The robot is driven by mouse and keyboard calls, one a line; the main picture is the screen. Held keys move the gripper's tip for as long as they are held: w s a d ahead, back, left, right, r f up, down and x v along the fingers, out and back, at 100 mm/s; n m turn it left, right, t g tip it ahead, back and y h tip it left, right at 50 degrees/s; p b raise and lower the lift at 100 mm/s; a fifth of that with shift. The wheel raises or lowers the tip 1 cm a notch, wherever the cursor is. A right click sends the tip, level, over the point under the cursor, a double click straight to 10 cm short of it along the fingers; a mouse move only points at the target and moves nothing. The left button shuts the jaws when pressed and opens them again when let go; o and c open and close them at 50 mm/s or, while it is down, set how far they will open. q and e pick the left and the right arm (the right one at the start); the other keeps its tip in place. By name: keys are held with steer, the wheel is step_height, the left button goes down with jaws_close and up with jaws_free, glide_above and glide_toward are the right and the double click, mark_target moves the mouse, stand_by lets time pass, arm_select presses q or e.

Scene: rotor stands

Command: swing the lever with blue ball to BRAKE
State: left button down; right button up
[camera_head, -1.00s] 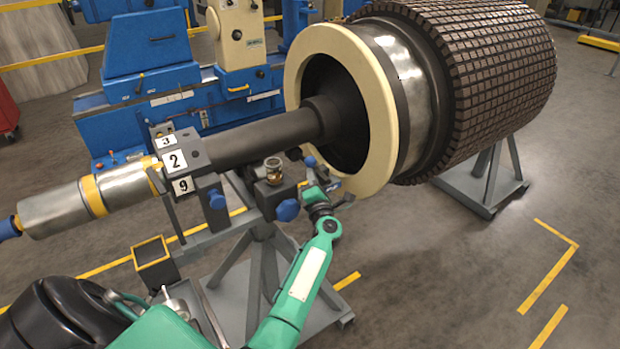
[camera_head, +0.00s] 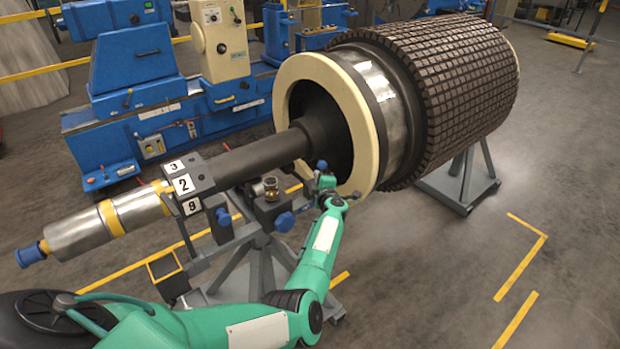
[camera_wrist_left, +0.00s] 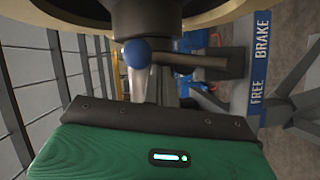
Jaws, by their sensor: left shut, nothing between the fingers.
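The lever's blue ball (camera_head: 321,165) shows near the cream ring of the rotor, at the end of my left arm. In the left wrist view the blue ball (camera_wrist_left: 137,53) sits just ahead of my green gripper body, with a dark bar (camera_wrist_left: 205,63) running right from it. A blue plate with the words FREE and BRAKE (camera_wrist_left: 260,65) stands to the right, BRAKE above FREE in the picture. My left gripper (camera_head: 327,184) is shut and empty. Its pale fingers (camera_wrist_left: 139,86) are close to the ball; whether they touch it is unclear. My right gripper is not visible.
The large rotor (camera_head: 440,85) with its cream ring (camera_head: 372,130) lies beyond the gripper. Its dark shaft (camera_head: 255,160) rests on a grey stand (camera_head: 262,270) with another blue knob (camera_head: 284,222). Blue machines (camera_head: 130,70) stand behind. Floor is free at right.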

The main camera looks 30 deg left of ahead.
arm_select(q)
steer(key=w+m, duration=0.1)
steer(key=w+d+m+g, duration=0.1)
steer(key=w, duration=0.1)
steer(key=shift+w+d+f+m+g+h, duration=0.15)
steer(key=shift+w+f+m+g+h, duration=0.15)
steer(key=shift+m+h, duration=0.1)
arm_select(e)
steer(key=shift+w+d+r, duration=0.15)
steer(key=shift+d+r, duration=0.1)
arm_select(q)
steer(key=shift+w, duration=0.15)
steer(key=shift+r, duration=0.1)
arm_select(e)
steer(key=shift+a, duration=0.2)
arm_select(q)
steer(key=shift+d, duration=0.15)
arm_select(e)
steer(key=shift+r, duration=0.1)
